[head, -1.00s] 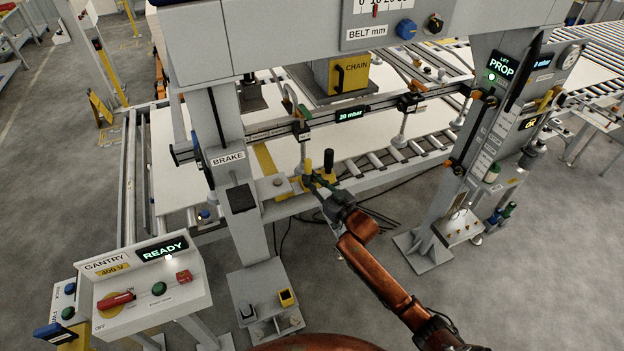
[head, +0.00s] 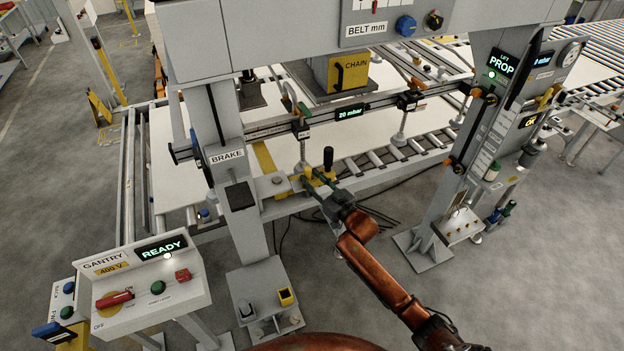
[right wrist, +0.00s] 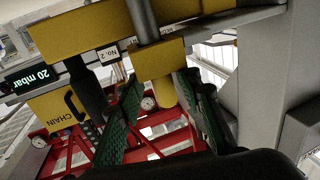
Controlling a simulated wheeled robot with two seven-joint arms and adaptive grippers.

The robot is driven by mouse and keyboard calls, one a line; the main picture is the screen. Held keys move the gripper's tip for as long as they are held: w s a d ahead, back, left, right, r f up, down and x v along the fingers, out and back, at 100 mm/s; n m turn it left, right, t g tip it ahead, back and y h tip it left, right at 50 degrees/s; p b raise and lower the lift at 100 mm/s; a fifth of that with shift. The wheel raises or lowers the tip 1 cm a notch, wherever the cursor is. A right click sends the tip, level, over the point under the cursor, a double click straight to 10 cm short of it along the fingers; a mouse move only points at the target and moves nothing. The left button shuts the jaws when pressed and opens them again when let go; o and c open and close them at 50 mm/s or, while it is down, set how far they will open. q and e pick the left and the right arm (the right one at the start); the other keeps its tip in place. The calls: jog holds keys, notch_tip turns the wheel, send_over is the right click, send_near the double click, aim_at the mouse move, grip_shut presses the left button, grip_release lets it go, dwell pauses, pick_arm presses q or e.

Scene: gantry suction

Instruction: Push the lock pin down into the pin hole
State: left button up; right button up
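The yellow lock pin head (right wrist: 153,92) shows as a cylinder on a yellow block (right wrist: 155,60) in the right wrist view, which is upside down. A grey rod (right wrist: 143,22) shows on the block's other side; the hole is hidden. My right gripper (right wrist: 158,95) is open, its green fingers on either side of the pin head. A gap shows by the left finger; contact on the right is unclear. In the head view my right gripper (head: 316,182) is at the yellow bracket (head: 283,187), next to an upright black knob (head: 328,158). My left gripper is out of view.
The gantry's left post (head: 247,235), marked BRAKE, stands left of my right gripper, and its right post (head: 440,200) stands further right. A rail with a 20 mbar display (head: 350,113) runs behind. A control box (head: 150,280) reads READY at lower left. Floor between the posts is mostly clear.

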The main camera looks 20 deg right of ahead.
jog(key=shift+s+f, duration=0.4)
jog(key=shift+f, duration=0.25)
jog(key=r+v, duration=0.1)
jog(key=v, duration=1)
jog(key=shift+d, duration=0.2)
jog(key=shift+s+r, duration=0.1)
